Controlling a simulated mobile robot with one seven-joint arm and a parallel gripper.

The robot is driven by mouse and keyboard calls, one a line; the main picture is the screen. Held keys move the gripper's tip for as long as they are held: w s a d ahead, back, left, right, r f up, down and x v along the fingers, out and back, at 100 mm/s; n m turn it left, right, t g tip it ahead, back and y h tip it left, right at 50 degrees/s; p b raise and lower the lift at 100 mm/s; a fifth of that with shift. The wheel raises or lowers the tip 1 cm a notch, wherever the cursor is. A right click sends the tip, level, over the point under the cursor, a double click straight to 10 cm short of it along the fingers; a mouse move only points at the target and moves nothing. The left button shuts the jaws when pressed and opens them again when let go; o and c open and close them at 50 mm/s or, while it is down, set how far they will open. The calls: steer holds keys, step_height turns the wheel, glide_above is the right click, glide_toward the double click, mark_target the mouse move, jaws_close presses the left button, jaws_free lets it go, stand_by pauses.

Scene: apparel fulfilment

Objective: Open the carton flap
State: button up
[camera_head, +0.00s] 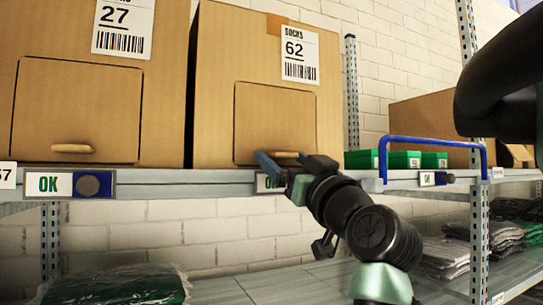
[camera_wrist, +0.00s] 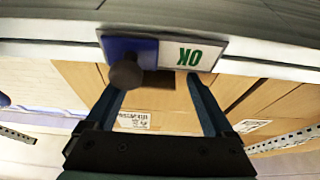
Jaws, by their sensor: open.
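The carton labelled SOCKS 62 (camera_head: 222,110) stands on the shelf. Its cut flap (camera_head: 275,118) lies flush with the front face, closed, with a wooden handle (camera_head: 287,155) along its lower edge. My gripper (camera_head: 288,164) is open at this handle, its fingers apart just in front of the shelf edge. Whether the fingers touch the handle cannot be told. In the wrist view my gripper (camera_wrist: 155,90) is open, with cardboard (camera_wrist: 170,115) and a white label between and beyond the fingers. My gripper partly hides the handle and an OK tag.
The shelf edge (camera_head: 220,181) carries OK tags with dark knobs; one knob (camera_wrist: 126,75) shows close to a finger in the wrist view. Carton 27 (camera_head: 165,90) stands left. Green boxes (camera_head: 404,160) and a blue rail (camera_head: 430,142) are right. Bagged clothes (camera_head: 115,285) lie below.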

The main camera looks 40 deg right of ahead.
steer(key=shift+w, duration=0.1)
steer(key=shift+s+d+r, duration=0.1)
steer(key=shift+s+r, duration=0.05)
steer(key=shift+s, duration=0.45)
steer(key=shift+c, duration=1.2)
steer(key=shift+w, duration=0.15)
jaws_close()
